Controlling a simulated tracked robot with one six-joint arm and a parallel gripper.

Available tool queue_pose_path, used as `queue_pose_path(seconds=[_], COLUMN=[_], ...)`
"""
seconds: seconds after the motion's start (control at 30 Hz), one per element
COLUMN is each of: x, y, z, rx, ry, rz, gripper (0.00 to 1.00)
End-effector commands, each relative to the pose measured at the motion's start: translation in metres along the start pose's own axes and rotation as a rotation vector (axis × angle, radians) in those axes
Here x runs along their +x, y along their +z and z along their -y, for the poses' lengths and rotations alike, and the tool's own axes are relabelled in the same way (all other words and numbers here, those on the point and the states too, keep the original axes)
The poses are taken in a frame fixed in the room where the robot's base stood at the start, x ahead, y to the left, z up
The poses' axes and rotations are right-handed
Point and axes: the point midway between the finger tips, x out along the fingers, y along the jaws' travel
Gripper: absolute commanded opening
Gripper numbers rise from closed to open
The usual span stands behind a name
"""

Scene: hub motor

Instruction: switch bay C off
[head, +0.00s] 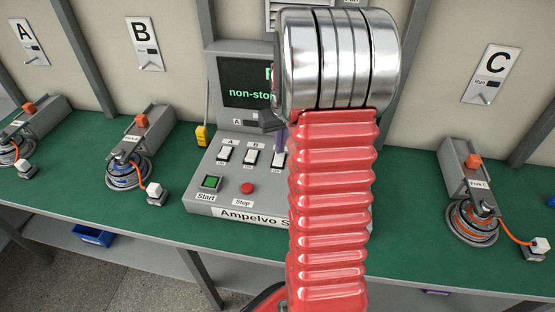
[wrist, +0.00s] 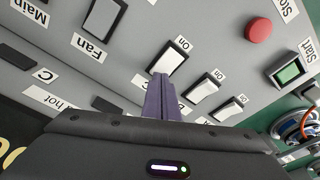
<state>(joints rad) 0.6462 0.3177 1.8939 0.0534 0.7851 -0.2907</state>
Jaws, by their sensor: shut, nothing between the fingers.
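My gripper, its purple fingers shut and empty, is over the grey control panel (head: 225,185). In the wrist view the fingertips (wrist: 162,78) are at the near end of a white rocker switch (wrist: 173,57), third in a row after two others. I cannot tell whether they touch it. That switch has an "on" label at its far end, and the label at its near end is partly hidden by the fingers.
The panel also has a green Start button (head: 211,182), a red Stop button (head: 247,188) and a Fan switch (wrist: 103,17). A screen (head: 245,83) reads "non-sto…", partly hidden. The bay C sign (head: 491,70) and its fixture (head: 462,170) are at the right.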

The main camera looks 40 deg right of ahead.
Motion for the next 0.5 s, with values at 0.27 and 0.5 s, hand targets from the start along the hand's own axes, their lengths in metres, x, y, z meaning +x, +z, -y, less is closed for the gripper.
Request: queue_pose_path(seconds=[0.27,0.5], x=[0.0031,0.0057], y=[0.0005,0.0010], z=[0.0001,0.0002], rx=[0.000,0.000], ry=[0.000,0.000], rz=[0.000,0.001], gripper=[0.00,0.00])
